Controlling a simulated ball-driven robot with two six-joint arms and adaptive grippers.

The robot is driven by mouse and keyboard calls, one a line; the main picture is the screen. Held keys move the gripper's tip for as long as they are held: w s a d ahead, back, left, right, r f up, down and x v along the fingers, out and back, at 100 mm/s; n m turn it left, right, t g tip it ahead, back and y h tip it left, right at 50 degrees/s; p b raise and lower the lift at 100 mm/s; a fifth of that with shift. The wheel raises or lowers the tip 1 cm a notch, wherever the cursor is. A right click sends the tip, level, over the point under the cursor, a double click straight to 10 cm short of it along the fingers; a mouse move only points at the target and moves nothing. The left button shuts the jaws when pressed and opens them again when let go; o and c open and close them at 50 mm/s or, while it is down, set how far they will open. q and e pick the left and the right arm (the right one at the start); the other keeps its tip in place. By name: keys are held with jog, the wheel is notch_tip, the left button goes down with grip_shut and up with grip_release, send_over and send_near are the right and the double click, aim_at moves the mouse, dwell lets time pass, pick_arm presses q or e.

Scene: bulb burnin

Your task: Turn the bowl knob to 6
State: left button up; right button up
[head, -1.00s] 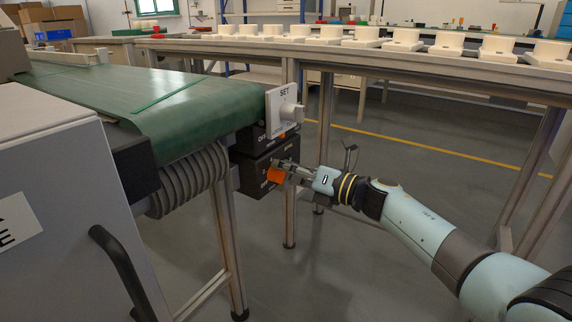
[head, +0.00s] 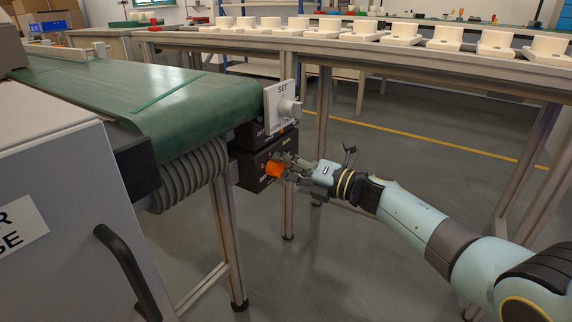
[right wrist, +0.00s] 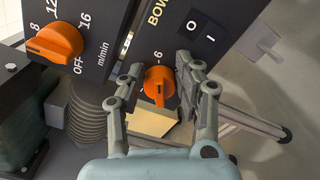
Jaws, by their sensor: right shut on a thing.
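The bowl knob (right wrist: 159,85) is orange and sits on a black panel marked "BOW", partly cut off, with a "6" just above the knob in the right wrist view. In the head view the knob (head: 273,169) shows on the lower black box under the belt's end. My right gripper (head: 284,167) is at the knob; in the right wrist view its fingers (right wrist: 160,80) are on either side of it, shut on it. The knob's ridge runs roughly up and down there. Most of the scale is hidden, so I cannot tell its exact setting. My left gripper is not in view.
A second orange knob (right wrist: 55,43), marked OFF, 8, 12, 16 and m/min, is on the neighbouring panel. A black rocker switch (right wrist: 201,32) is close to the right finger. A white SET plate (head: 281,106) with a knob is above the boxes. The green belt (head: 120,90) is left.

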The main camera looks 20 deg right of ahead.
jog(key=o, duration=1.2)
jog(key=v, duration=1.2)
